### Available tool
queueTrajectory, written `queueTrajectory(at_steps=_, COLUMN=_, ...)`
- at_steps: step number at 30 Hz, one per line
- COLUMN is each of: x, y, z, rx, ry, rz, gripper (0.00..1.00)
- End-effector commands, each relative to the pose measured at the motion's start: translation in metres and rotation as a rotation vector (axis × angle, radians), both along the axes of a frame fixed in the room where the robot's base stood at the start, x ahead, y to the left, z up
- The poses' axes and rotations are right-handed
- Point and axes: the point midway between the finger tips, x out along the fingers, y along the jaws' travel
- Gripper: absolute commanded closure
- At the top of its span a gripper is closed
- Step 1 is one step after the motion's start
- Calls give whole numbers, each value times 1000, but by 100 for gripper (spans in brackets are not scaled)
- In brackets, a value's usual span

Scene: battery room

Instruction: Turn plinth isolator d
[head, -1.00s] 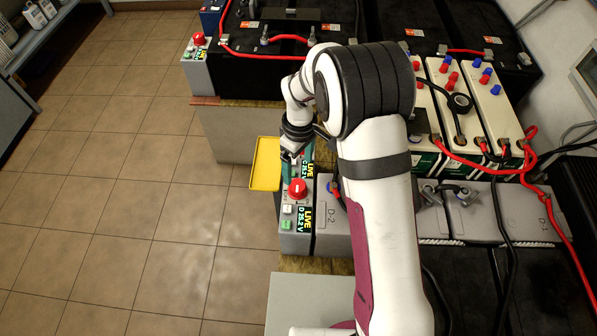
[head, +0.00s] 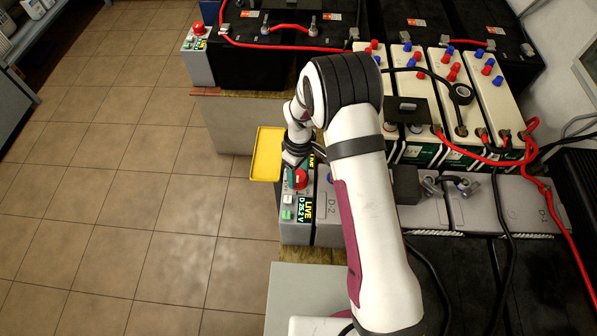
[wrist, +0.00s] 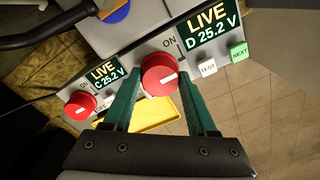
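Plinth isolator D is a red round knob (head: 300,181) on the grey front panel, next to a display reading LIVE D 25.2 V (head: 307,204).
Isolator C, a similar red knob (wrist: 80,105) with a LIVE C 25.2 V display (wrist: 105,73), is close on the left. White TEST (wrist: 207,68) and green NEXT (wrist: 238,52) buttons are on the right. A yellow tray (head: 266,153) juts out nearby. Open floor lies left.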

Motion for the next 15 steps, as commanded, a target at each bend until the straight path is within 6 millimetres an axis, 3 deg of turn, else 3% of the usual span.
queueTrajectory(at_steps=1, x=0, y=0, z=0, rx=0, ry=0, rz=0, gripper=66)
queueTrajectory(at_steps=6, x=0, y=0, z=0, rx=1, ry=1, rz=-1, gripper=97)
queueTrajectory(at_steps=15, x=0, y=0, z=0, rx=0, ry=1, rz=-43, gripper=98)
